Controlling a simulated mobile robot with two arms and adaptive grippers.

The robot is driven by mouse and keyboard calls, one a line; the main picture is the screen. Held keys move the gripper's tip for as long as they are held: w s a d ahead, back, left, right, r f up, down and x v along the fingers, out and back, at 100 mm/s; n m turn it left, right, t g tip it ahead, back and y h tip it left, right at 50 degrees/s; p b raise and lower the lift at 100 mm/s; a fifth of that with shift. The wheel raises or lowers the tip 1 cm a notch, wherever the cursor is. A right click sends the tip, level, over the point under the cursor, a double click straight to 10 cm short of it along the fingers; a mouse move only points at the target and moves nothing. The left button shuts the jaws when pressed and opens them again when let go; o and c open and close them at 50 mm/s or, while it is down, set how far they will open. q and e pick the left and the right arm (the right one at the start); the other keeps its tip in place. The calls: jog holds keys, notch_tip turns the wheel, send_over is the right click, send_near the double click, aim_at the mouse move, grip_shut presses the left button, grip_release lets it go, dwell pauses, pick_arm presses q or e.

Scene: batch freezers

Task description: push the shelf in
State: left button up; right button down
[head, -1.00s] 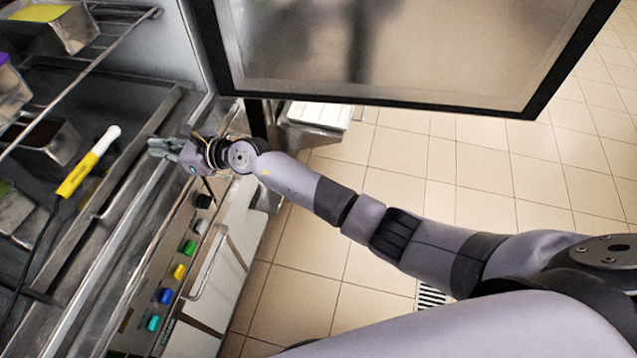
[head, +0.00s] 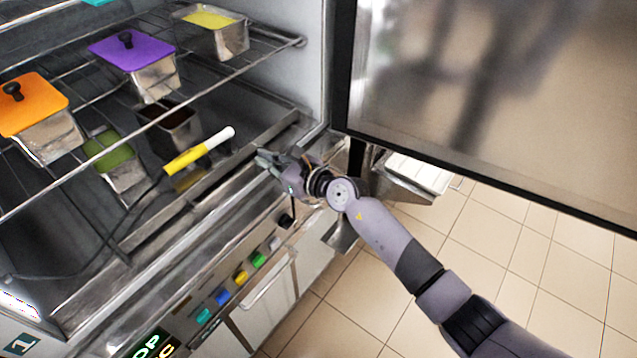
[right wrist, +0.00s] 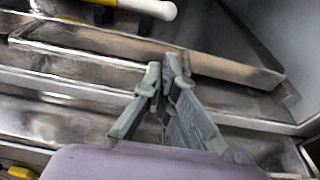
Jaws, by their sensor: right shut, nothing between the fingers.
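The wire shelf (head: 230,73) is in the open freezer at the upper left of the head view. Its front right corner reaches out near the cabinet's side wall. On it stand metal tubs with an orange lid (head: 35,105), a purple lid (head: 130,50) and yellow contents (head: 215,22). My right gripper (head: 262,160) is shut and empty, below the shelf's front edge and by the freezer's front sill. In the right wrist view its fingertips (right wrist: 165,68) meet in front of a metal ledge. My left gripper is not in view.
The open door (head: 490,110) hangs to the right of my right arm. A yellow and white stick-like tool (head: 200,150) with a cord lies left of the gripper, near lower tubs. Coloured buttons (head: 240,278) line the front panel. Tiled floor (head: 480,240) is clear at right.

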jog(key=v, duration=1.1)
jog(key=shift+d+f, duration=0.35)
